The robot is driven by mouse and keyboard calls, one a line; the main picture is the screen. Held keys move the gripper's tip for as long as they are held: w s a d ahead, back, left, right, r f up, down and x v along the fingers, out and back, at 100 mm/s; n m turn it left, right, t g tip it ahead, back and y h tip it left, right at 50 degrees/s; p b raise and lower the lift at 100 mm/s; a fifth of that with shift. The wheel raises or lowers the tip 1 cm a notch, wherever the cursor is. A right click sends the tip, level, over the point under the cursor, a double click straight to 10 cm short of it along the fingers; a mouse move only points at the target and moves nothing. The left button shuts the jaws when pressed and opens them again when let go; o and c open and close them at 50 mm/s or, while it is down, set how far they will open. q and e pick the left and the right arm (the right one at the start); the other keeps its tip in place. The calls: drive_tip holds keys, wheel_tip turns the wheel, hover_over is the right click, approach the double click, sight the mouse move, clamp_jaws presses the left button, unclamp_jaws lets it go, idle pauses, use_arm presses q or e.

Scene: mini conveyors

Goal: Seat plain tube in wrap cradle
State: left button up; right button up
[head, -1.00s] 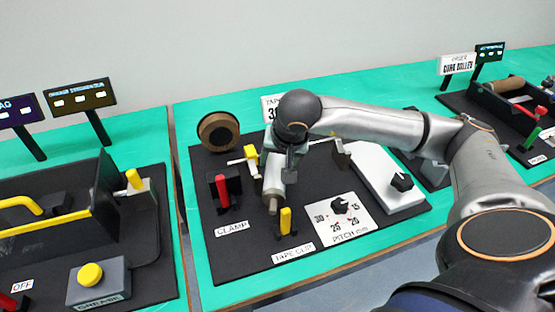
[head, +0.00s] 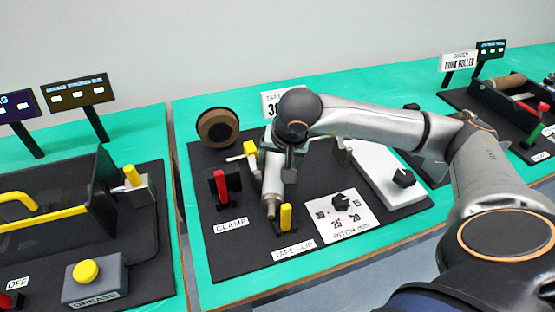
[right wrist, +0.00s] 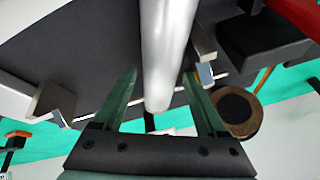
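The plain silver tube (head: 273,182) slants over the dark board of the middle station in the head view, its lower end near the yellow tape-clip lever (head: 286,216). It also runs between my gripper fingers in the right wrist view (right wrist: 167,45). My right gripper (right wrist: 160,75) has its green fingertips on either side of the tube, appearing closed on it; any small gap is hard to judge. In the head view my wrist partly hides the gripper and the tube's upper end. The wrap cradle cannot be made out clearly. My left gripper is not in view.
A red clamp lever (head: 221,186) stands left of the tube. A brown tape roll (head: 217,127) is behind it, with a white-and-yellow lever (head: 250,152) nearby. A pitch dial (head: 340,203) and a white block (head: 390,175) lie to the right.

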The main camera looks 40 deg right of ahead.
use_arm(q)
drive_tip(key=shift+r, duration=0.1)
use_arm(e)
drive_tip(key=shift+r, duration=0.1)
drive_tip(key=shift+r+p, duration=0.3)
drive_tip(key=shift+p, duration=0.1)
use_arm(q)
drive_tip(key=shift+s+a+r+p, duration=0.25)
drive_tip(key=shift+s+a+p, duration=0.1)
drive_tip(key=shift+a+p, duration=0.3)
use_arm(e)
drive_tip(key=v, duration=1.2)
drive_tip(key=shift+r, duration=0.25)
